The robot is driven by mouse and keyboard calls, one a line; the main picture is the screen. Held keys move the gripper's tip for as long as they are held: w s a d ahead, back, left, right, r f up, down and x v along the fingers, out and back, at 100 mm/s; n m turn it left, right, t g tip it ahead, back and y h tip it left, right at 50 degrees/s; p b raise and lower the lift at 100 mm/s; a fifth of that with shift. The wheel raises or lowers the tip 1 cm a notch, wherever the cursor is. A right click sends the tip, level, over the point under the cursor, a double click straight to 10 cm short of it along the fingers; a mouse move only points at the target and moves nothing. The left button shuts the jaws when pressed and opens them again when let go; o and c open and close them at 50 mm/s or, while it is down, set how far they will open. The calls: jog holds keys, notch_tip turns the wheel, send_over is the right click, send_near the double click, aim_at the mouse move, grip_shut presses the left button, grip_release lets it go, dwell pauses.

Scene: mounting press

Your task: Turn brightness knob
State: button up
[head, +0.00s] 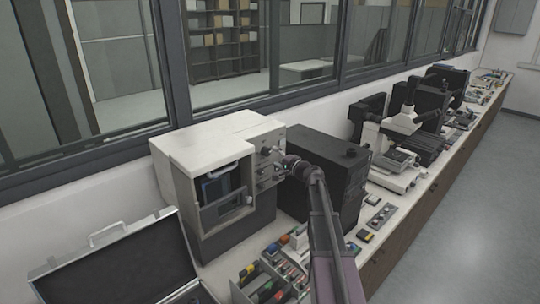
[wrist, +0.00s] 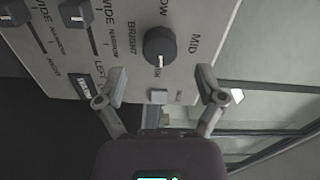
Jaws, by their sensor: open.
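The brightness knob (wrist: 160,45) is a round black dial on the grey panel in the wrist view. Labels reading BRIGHT, LOW and MID stand around it, and its light pointer mark faces the bottom of the picture. My gripper (wrist: 162,84) is open and empty, its two fingertips spread below the knob in the picture, one to each side. I see no contact with the knob. In the head view my gripper (head: 288,163) is at the front panel of the cream-and-grey machine (head: 213,143), partly covering its small controls.
Two black sliders or knobs (wrist: 75,14) sit left of the dial, and a small light button (wrist: 158,96) is between my fingers. A black box unit (head: 325,160) stands close right of the machine. An open case (head: 115,260) and a parts tray (head: 272,283) lie in front.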

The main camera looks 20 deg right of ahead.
jog(key=v, duration=0.7)
jog(key=shift+s, duration=0.3)
jog(key=shift+d, duration=0.1)
